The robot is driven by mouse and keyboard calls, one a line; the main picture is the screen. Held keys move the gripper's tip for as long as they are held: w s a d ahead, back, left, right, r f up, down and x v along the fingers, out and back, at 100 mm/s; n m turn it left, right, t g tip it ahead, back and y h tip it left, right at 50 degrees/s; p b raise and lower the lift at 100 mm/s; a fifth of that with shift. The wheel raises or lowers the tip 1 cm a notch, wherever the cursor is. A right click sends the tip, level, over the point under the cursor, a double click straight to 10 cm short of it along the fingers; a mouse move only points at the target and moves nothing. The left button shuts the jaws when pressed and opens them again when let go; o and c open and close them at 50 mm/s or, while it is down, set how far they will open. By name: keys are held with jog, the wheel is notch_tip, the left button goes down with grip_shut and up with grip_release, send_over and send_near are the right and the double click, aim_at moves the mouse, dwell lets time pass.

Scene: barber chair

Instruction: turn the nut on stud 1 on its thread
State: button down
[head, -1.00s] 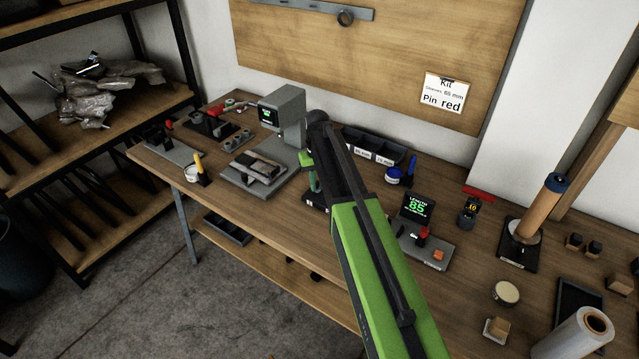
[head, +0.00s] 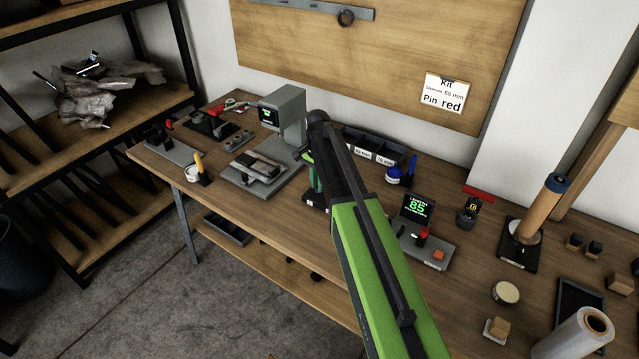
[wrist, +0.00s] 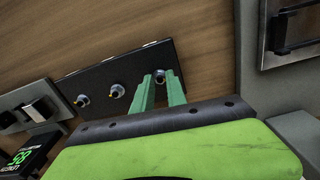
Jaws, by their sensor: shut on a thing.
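In the wrist view a black plate (wrist: 100,72) carries a row of studs with metal nuts. The left nut (wrist: 82,100) and the middle nut (wrist: 117,91) stand free. The two green fingers of my gripper (wrist: 160,84) are at the right nut (wrist: 159,75), one on each side, shut on it. Stud numbers cannot be read, and the fingers partly cover that nut and its stud. In the head view my arm hides most of the plate, and the gripper (head: 313,178) shows only in part beside the arm.
A grey press-like machine (head: 283,115) stands left of my arm. A display reading 85 (head: 417,207) and a device with a red knob (head: 425,245) stand to its right. Bins (head: 372,150) and a blue jar (head: 394,174) lie behind.

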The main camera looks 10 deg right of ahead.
jog(key=m, duration=1.2)
jog(key=shift+m, duration=0.4)
jog(key=m, duration=1.1)
jog(key=shift+m, duration=0.4)
jog(key=shift+d, duration=0.1)
jog(key=c, duration=1.3)
grip_release()
jog(key=shift+c, duration=0.2)
